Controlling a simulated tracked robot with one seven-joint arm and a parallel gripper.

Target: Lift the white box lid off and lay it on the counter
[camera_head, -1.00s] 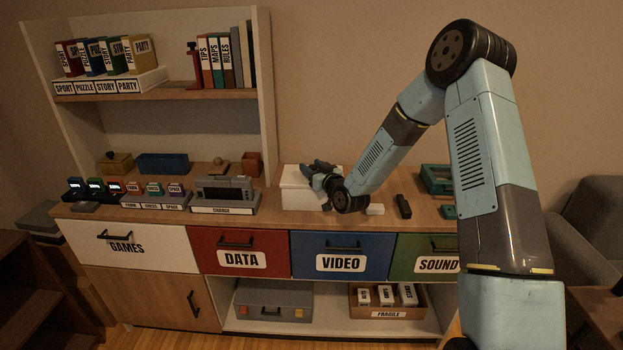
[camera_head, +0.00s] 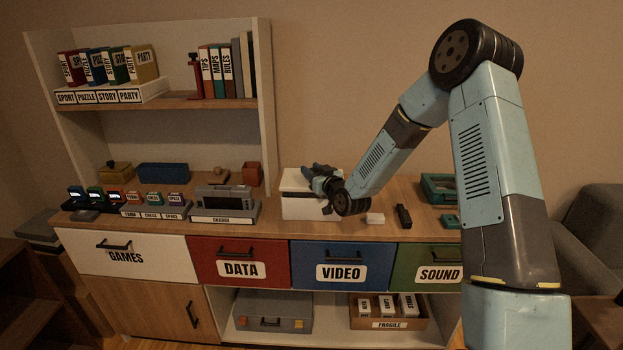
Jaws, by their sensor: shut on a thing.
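The white box (camera_head: 303,208) stands on the wooden counter (camera_head: 385,229), above the red and blue drawers. Its white lid (camera_head: 293,181) shows as the upper part, with a dark line between lid and box. My gripper (camera_head: 312,172) is at the top right of the box, shut on the lid. The fingers and wrist hide the lid's right part, so the exact grip is hard to see. I cannot tell whether the lid is clear of the box all round.
A grey charger dock (camera_head: 226,202) stands left of the box. Bare counter shows along the front edge. A shelf unit (camera_head: 265,120) rises behind left.

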